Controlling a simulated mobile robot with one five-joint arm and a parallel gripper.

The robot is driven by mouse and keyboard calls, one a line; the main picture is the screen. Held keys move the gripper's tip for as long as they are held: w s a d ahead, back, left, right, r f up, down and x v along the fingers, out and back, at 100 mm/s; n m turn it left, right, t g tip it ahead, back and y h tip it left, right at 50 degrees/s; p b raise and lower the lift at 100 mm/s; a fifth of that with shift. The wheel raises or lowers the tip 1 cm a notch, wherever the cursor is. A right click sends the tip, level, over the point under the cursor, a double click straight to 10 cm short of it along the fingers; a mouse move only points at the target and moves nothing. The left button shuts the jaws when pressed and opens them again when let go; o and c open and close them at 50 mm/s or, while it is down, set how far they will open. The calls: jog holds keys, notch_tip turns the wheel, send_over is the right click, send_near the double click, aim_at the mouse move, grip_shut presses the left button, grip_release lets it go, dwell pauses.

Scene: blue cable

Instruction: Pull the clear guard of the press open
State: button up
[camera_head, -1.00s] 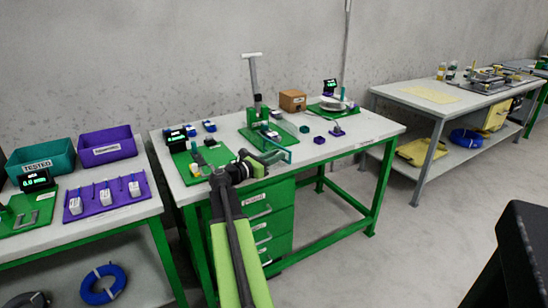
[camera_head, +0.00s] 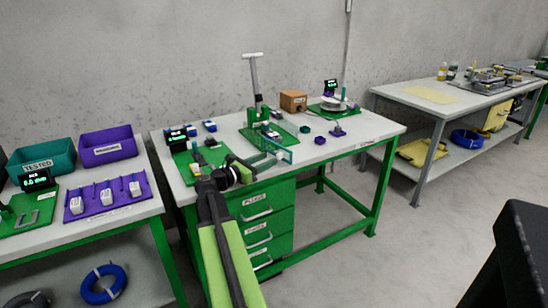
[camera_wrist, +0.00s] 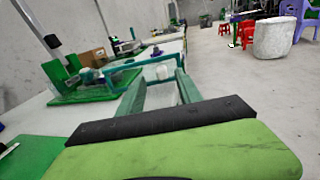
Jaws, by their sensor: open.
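The press (camera_head: 256,108) stands on a green base board on the middle bench, with a tall grey T-handled lever. Its clear guard (camera_head: 281,149), a see-through panel with a teal frame, is at the front right of the press. It also shows in the wrist view as a teal frame (camera_wrist: 107,72) at the upper middle. My gripper (camera_head: 262,161) is open at the bench's front edge, close to the guard. In the wrist view its two green fingers (camera_wrist: 158,84) stand apart, with a small white piece visible between them. I cannot tell whether they touch the guard.
A cardboard box (camera_head: 293,100) and a green board with a round dish (camera_head: 333,106) stand behind and right. A green board (camera_head: 190,172) lies left of my gripper. The bench's right front is clear.

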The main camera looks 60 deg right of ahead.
jog(key=v, duration=1.2)
